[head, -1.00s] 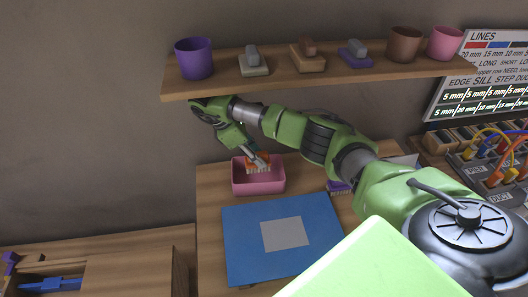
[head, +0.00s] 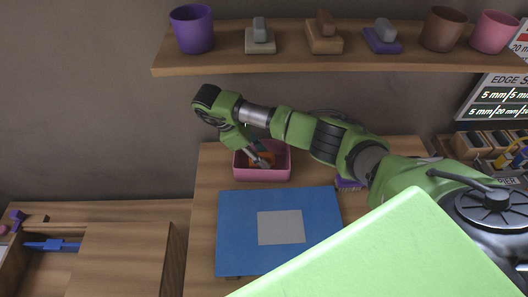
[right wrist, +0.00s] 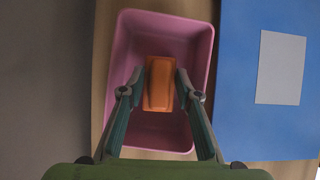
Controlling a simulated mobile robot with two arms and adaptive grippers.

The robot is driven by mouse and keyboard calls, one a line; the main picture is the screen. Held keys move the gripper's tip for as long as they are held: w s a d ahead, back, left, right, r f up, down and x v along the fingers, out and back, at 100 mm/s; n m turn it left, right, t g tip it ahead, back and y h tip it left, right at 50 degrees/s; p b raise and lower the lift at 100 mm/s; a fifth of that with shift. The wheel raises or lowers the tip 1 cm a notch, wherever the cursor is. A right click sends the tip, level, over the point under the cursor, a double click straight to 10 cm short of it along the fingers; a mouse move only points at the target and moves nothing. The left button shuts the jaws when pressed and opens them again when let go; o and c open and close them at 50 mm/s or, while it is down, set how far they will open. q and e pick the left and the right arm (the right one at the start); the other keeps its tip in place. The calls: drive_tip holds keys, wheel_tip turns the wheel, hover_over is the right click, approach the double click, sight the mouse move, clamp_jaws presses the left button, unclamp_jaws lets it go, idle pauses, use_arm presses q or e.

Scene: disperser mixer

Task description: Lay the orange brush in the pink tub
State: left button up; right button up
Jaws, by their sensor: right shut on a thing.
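The pink tub (head: 262,175) stands on the wooden table behind the blue mat. In the right wrist view the tub (right wrist: 162,28) is seen from above, with the orange brush (right wrist: 159,84) within its outline. My right gripper (right wrist: 161,92) has a finger on each side of the brush and is shut on it. In the head view the right gripper (head: 263,160) reaches down into the tub's opening, and the orange brush (head: 258,157) shows just above the front rim. The bristles are hidden. I cannot tell whether the brush touches the tub floor. My left gripper is not in view.
A blue mat (head: 238,235) with a grey square (head: 281,227) lies in front of the tub. A purple brush (head: 349,184) lies to the right, beside my arm. A shelf (head: 230,63) with cups and blocks hangs above.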

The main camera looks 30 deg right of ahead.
sight(250, 159)
drive_tip(key=o, duration=1.2)
drive_tip(key=shift+w, duration=0.1)
drive_tip(key=shift+o, duration=0.2)
drive_tip(key=shift+d+f, duration=0.1)
drive_tip(key=shift+w+a+r+p, duration=0.15)
drive_tip(key=shift+a+r+p, duration=0.15)
drive_tip(key=shift+r, duration=0.3)
drive_tip(key=p+v, duration=0.3)
drive_tip(key=v, duration=0.3)
drive_tip(key=shift+r, duration=0.2)
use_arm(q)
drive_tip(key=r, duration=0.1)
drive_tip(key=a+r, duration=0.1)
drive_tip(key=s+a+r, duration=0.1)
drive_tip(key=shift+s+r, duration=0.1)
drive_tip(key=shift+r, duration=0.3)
use_arm(e)
drive_tip(key=shift+w, duration=0.1)
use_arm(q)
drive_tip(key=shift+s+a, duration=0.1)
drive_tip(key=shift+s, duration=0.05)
use_arm(e)
drive_tip(key=shift+f, duration=0.1)
